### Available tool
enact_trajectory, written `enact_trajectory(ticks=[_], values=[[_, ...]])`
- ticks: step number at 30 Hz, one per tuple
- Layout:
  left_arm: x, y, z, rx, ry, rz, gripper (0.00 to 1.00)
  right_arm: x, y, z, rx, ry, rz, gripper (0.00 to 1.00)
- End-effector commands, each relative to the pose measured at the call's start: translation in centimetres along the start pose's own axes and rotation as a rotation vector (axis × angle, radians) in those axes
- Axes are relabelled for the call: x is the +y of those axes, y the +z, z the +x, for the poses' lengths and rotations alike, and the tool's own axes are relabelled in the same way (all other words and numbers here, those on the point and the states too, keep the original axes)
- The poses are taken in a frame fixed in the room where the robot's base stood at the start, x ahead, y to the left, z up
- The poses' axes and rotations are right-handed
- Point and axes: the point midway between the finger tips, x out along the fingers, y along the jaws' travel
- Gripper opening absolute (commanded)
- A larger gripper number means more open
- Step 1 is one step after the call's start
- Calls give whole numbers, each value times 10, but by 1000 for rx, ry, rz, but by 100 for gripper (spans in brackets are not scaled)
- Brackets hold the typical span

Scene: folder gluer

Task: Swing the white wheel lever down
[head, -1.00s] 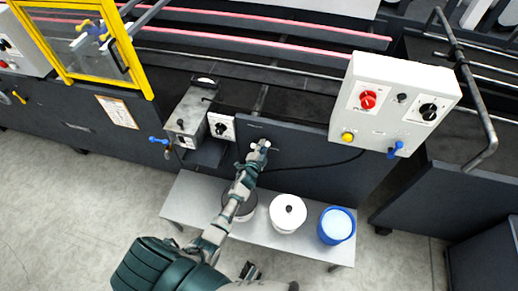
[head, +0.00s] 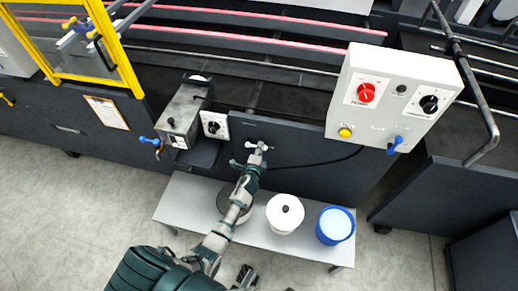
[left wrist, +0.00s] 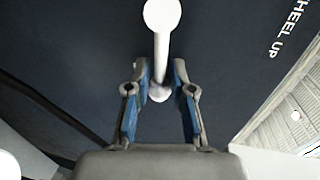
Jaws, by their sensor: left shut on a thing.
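The white wheel lever (head: 259,147) is on the dark machine front. In the left wrist view the lever (left wrist: 162,45) is a white rod with a round knob at the top of the picture. My left gripper (head: 254,158) is at the lever. In the left wrist view its two blue-padded fingers (left wrist: 160,78) stand on either side of the rod, shut on it, with the knob beyond the fingertips. A dark part (head: 246,275) at the bottom of the head view may be my right gripper; its jaws are unclear.
The label "WHEEL UP" (left wrist: 290,30) is beside the lever. A low grey bench (head: 185,200) below holds a white pot (head: 285,222) and a blue bucket (head: 335,226). A white control box (head: 390,95) is to the right, and a dial panel (head: 214,125) to the left.

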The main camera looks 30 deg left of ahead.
Motion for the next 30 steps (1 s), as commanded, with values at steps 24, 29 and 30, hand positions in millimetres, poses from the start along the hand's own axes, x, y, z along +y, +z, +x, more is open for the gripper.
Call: enact_trajectory(ticks=[24,29,30], values=[[3,-2,-6,10,2,-4,52,-1,-1,-1,2,7,-2,40],[4,-3,-32,12,2,-3,52,-2,0,-1,1,6,-2,40],[4,-4,-42,12,3,-4,52,-2,0,-1,1,5,-1,40]])
